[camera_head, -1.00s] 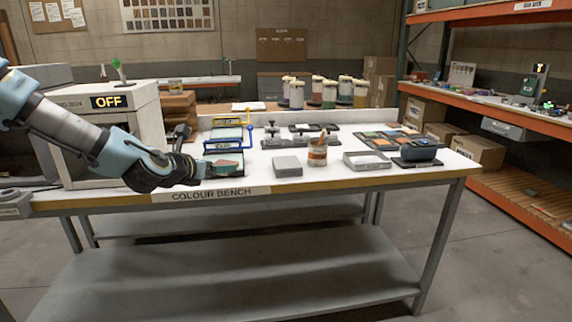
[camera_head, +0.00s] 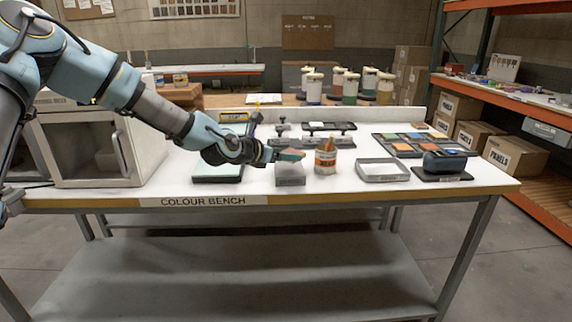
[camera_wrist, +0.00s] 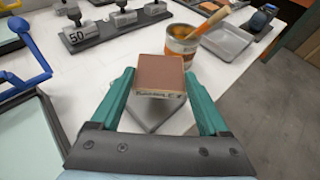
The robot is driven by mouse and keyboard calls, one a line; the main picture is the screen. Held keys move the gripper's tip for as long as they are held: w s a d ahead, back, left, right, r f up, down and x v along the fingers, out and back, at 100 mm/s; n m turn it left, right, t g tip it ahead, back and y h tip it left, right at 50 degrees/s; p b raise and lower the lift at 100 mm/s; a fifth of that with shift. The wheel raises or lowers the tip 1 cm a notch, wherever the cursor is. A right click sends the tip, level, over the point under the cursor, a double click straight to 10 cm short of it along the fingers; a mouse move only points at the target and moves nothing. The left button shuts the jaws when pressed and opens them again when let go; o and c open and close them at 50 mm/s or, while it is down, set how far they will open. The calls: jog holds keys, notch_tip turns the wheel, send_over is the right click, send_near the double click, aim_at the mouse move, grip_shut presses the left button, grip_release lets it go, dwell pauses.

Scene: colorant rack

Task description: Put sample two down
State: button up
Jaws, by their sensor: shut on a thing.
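My gripper (camera_wrist: 160,92) is shut on sample two (camera_wrist: 160,72), a small block with a reddish-brown top and a pale front edge with small lettering that I cannot read fully. The green fingers hold it from both sides. In the head view my gripper (camera_head: 275,155) holds the sample (camera_head: 291,154) just above a grey square block (camera_head: 290,176) on the bench. In the wrist view this grey block (camera_wrist: 158,115) shows below the sample, partly hidden by it. I cannot tell whether the sample touches the block.
A paint tin with a brush (camera_head: 326,160) stands close to the right of the block. A shallow grey tray (camera_head: 383,171) and a dark scanner-like device (camera_head: 446,162) are further right. A pale flat pad (camera_head: 217,172) lies left. A weight rack (camera_wrist: 115,25) is behind.

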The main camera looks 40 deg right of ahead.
aim_at(284, 174)
jog(key=shift+f+p, duration=0.45)
jog(key=shift+f, duration=1.5)
jog(key=shift+f, duration=0.1)
jog(key=o, duration=1.2)
jog(key=b+v, duration=0.3)
jog(key=v, duration=0.9)
jog(key=shift+a, duration=0.1)
